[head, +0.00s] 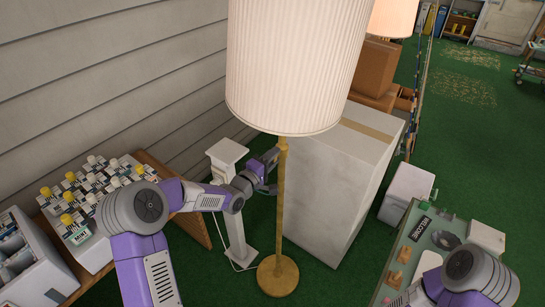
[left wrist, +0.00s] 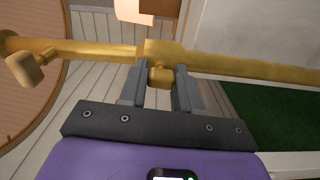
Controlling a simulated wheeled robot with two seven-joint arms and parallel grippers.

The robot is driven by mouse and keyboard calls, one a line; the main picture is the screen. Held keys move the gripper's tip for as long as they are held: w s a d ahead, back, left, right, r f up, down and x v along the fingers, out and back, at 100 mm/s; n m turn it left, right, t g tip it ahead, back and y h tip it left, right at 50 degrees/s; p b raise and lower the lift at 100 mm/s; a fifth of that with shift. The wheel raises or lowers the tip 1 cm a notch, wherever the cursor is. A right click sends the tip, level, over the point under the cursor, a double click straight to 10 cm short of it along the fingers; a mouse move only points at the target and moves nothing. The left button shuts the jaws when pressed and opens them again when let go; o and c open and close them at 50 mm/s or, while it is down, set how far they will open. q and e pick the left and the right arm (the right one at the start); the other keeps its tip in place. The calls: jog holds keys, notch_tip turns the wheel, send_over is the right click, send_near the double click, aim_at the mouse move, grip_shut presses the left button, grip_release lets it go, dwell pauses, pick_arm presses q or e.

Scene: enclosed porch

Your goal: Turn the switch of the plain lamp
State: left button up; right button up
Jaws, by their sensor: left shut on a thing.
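A floor lamp with a pleated off-white shade (head: 292,65), a gold pole (head: 281,200) and a round base (head: 278,276) stands in front of me. In the head view my left gripper (head: 268,168) is at the pole's left side, below the shade. In the left wrist view the gold pole (left wrist: 240,65) crosses the picture. A small gold knob (left wrist: 160,75) on the pole sits between the fingers of my left gripper (left wrist: 160,88), which is shut on it. Another gold knob (left wrist: 25,69) shows further left, near the shade. My right gripper is out of view.
A second lamp's lit shade (head: 392,18) shows behind. A tall white box (head: 345,180) stands right of the pole, and a white pedestal (head: 228,160) behind it. A wooden table (head: 190,226) with bottles is at left. Green floor is open at far right.

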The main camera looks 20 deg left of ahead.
pick_arm(q)
jog(key=shift+n, duration=0.5)
jog(key=o, duration=1)
jog(key=shift+c, duration=0.2)
jog(key=v, duration=0.7)
jog(key=shift+s+p, duration=0.25)
jog(key=shift+p, duration=0.2)
